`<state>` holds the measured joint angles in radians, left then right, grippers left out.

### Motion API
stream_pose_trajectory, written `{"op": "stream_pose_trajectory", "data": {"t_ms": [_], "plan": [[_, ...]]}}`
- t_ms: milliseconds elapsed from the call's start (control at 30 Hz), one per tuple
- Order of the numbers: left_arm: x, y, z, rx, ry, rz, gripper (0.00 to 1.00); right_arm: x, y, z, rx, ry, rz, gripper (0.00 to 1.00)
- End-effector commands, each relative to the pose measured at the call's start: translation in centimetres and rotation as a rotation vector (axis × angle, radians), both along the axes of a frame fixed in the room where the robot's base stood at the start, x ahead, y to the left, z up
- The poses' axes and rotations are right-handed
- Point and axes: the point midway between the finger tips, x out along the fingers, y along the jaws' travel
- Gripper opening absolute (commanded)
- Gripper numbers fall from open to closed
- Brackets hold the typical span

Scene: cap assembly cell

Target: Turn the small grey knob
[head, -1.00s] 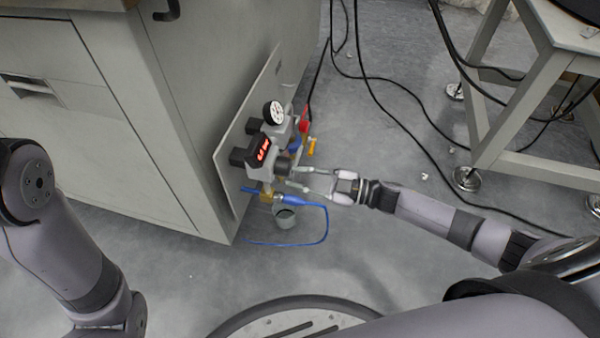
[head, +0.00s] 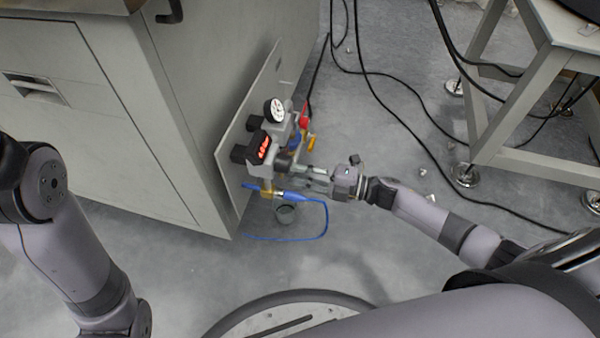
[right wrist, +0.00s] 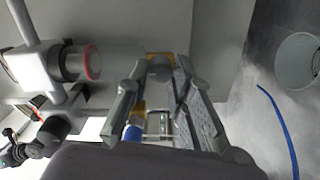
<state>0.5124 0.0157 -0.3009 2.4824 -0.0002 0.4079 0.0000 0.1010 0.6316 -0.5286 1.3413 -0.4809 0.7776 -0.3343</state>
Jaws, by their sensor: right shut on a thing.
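The small grey knob (right wrist: 159,69) is at the end of my right gripper (right wrist: 160,88), between its two fingers; in the right wrist view they cover much of it. In the head view the right gripper (head: 303,172) reaches in from the right to the front of the valve assembly, its fingers shut on the knob. The assembly carries a red-lit display (head: 263,149) with digits too small to read surely, and a round white gauge (head: 274,110). My left arm shows at the lower left; its gripper is out of view.
The assembly sits on a pale plate (head: 229,150) on the cabinet's side (head: 190,110). Red and yellow handles are close behind. Black cables and a table frame (head: 530,150) stand right.

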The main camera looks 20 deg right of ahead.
Motion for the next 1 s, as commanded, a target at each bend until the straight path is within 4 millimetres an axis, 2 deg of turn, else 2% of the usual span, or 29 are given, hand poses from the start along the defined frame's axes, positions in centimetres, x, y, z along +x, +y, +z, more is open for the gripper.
{"op": "stream_pose_trajectory", "data": {"t_ms": [700,733,1000], "plan": [[0.09,-0.03,-0.04,0.002,0.002,0.002,0.40,-0.29,0.18,-0.19,-0.039,-0.055,0.007,0.00],[0.09,-0.03,-0.04,0.002,0.002,0.002,0.40,-0.30,0.19,-0.20,-0.039,-0.055,0.007,0.23],[0.08,-0.02,-0.03,0.002,0.002,0.002,0.40,-0.15,0.10,-0.11,-0.039,-0.055,0.003,0.41]]}}
